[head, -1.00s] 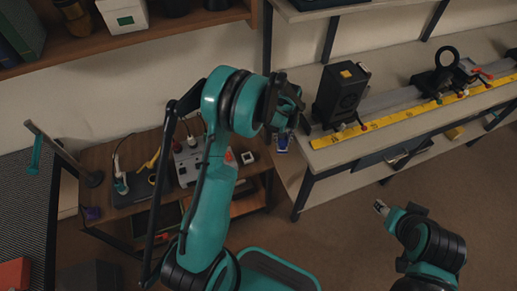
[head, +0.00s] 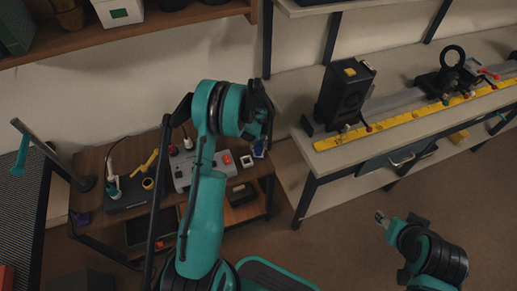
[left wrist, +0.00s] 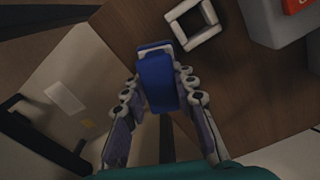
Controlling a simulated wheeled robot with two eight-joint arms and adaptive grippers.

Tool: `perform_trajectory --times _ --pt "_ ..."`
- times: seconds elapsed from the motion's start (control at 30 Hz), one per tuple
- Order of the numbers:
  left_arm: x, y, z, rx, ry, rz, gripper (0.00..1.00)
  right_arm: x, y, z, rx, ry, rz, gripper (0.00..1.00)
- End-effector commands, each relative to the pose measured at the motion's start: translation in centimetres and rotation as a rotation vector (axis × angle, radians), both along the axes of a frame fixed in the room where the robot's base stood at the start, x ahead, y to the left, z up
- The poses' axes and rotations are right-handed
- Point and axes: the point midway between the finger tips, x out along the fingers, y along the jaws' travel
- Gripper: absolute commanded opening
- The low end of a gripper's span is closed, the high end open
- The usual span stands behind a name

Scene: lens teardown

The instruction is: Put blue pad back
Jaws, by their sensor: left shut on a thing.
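The blue pad (left wrist: 155,82) is between the fingers of my left gripper (left wrist: 157,78) in the left wrist view, gripped from both sides. In the head view the left gripper hangs over the right end of the small brown table, and the blue pad (head: 258,149) shows just below it, partly hidden. A white square frame (left wrist: 194,24) lies on the table beside the pad; it also shows in the head view (head: 246,161). My right gripper (head: 381,217) is over the floor at the lower right, too small to judge.
A grey control box (head: 198,170) with a red button stands on the brown table, left of the white frame. A yellow tool (head: 145,163) lies farther left. The long bench (head: 330,160) with a yellow ruler and black devices stands to the right. Open floor lies between.

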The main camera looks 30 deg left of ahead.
Motion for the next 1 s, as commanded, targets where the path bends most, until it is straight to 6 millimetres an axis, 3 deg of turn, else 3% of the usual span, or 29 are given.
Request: perform_trajectory --times 0.3,0.33,0.4,0.77,0.87,1.0 --pt "0.0 0.0 -0.3 0.000 0.000 0.000 0.00 0.0 0.0 -0.3 0.000 0.000 0.000 0.48" --pt "0.0 0.0 -0.3 0.000 0.000 0.000 0.29 0.0 0.0 -0.3 0.000 0.000 0.000 0.48" --pt "0.0 0.0 -0.2 0.000 0.000 0.000 0.47 0.0 0.0 -0.2 0.000 0.000 0.000 0.48" --pt "0.0 0.0 0.2 0.000 0.000 0.000 0.48 0.0 0.0 0.1 0.000 0.000 0.000 0.48" --pt "0.0 0.0 1.3 0.000 0.000 0.000 0.48 0.0 0.0 0.7 0.000 0.000 0.000 0.48" --pt "0.0 0.0 4.3 0.000 0.000 0.000 0.48 0.0 0.0 2.1 0.000 0.000 0.000 0.48"
